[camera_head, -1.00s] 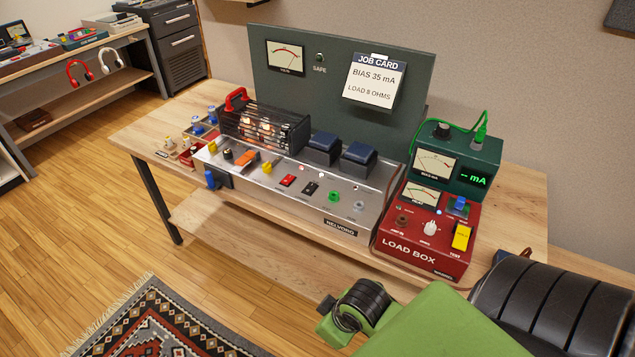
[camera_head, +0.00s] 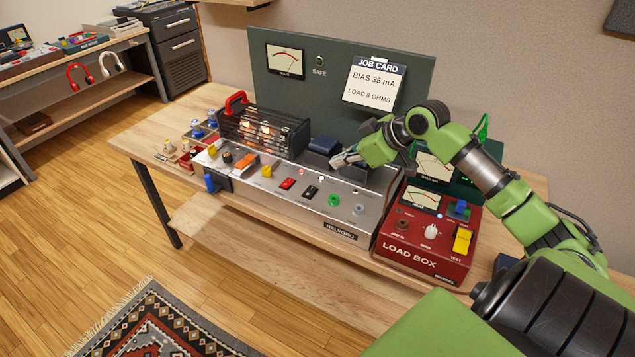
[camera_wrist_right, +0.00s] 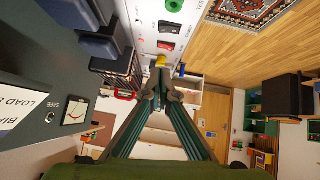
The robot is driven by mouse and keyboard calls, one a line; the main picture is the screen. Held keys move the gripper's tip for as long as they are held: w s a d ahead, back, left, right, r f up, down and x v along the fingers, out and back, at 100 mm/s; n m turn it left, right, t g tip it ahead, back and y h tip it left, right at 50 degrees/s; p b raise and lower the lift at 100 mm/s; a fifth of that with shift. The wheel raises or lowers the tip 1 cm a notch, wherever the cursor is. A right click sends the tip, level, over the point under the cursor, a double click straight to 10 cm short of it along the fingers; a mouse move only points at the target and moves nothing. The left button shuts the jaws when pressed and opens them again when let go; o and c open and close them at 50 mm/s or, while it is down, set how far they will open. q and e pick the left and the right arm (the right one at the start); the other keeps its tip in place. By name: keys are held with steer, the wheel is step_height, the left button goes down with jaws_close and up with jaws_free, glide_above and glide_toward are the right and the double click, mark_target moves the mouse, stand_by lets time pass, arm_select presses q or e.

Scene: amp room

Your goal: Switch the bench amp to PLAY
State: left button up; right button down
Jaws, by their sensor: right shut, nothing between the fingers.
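The bench amp (camera_head: 345,225) is a silver chassis on the wooden bench, with a caged row of glowing tubes (camera_head: 262,128). The switch lettering is too small to read. My right gripper (camera_head: 335,162) is shut and empty, above the amp's right part, behind and above the switches, apart from them. The wrist view shows the black switch (camera_wrist_right: 168,27) and red switch (camera_wrist_right: 166,46) beyond the fingertips (camera_wrist_right: 161,70). My left gripper is out of view.
The red load box (camera_head: 420,265) stands right of the amp, with the green bias meter behind it, partly covered by my right arm. A dark back panel (camera_head: 290,95) with a SAFE lamp and job card (camera_head: 374,84) rises behind. A blue transformer (camera_head: 326,143) sits beside my gripper.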

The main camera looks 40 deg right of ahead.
steer(key=shift+f, duration=0.1)
steer(key=p, duration=0.2)
glide_above(311, 187)
steer(key=s, duration=0.3)
steer(key=f, duration=0.6)
steer(key=shift+w+d+f, duration=0.1)
steer(key=shift+w+f, duration=0.15)
steer(key=f, duration=0.3)
steer(key=shift+w+d+f, duration=0.15)
steer(key=shift+w+f, duration=0.05)
steer(key=shift+f, duration=0.1)
steer(key=shift+d+f, duration=0.1)
steer(key=shift+f, duration=0.4)
steer(key=shift+d+f, duration=0.1)
steer(key=shift+f, duration=0.2)
